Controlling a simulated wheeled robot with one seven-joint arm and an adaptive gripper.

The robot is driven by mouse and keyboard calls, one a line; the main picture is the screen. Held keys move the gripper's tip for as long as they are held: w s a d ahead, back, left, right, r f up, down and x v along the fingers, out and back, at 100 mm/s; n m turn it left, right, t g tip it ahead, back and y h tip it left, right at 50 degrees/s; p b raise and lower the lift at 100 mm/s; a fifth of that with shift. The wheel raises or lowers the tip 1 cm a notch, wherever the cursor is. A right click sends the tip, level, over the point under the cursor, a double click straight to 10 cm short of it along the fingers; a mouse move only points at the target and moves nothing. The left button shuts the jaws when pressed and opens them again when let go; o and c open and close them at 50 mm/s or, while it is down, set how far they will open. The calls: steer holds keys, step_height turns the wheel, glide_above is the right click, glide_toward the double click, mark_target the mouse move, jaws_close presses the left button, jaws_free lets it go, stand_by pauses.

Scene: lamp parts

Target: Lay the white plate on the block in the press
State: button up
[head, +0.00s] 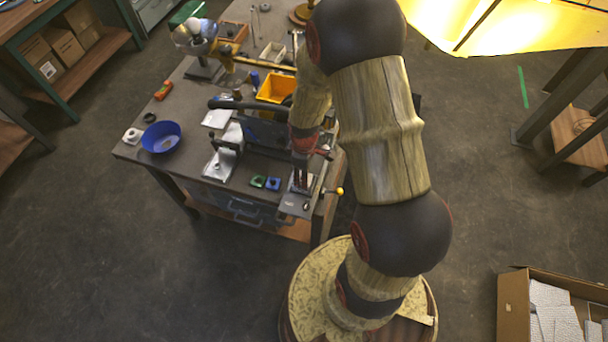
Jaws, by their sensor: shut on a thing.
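My gripper (300,180) points down at the right front of the workbench, its dark fingers shut on a small pale piece that looks like the white plate (310,181). It is low over the press, whose grey base (293,206) sits at the bench's front right corner and whose lever ends in a yellow knob (339,190). The block in the press is hidden by the fingers and plate or too small to make out. I cannot tell whether the plate touches it.
On the workbench (180,187), green and blue small parts (265,182) lie just left of the gripper. A metal fixture (220,163), a blue bowl (161,137) and a yellow bin (275,87) stand farther left and back. A bright lamp shade hangs at the upper right.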

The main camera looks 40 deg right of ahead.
steer(key=shift+r, duration=0.2)
steer(key=shift+f, duration=0.25)
stand_by(0.3)
steer(key=shift+r, duration=0.25)
stand_by(0.4)
steer(key=o, duration=1.2)
step_height(320, 180, up, 12)
steer(key=shift+f, duration=0.1)
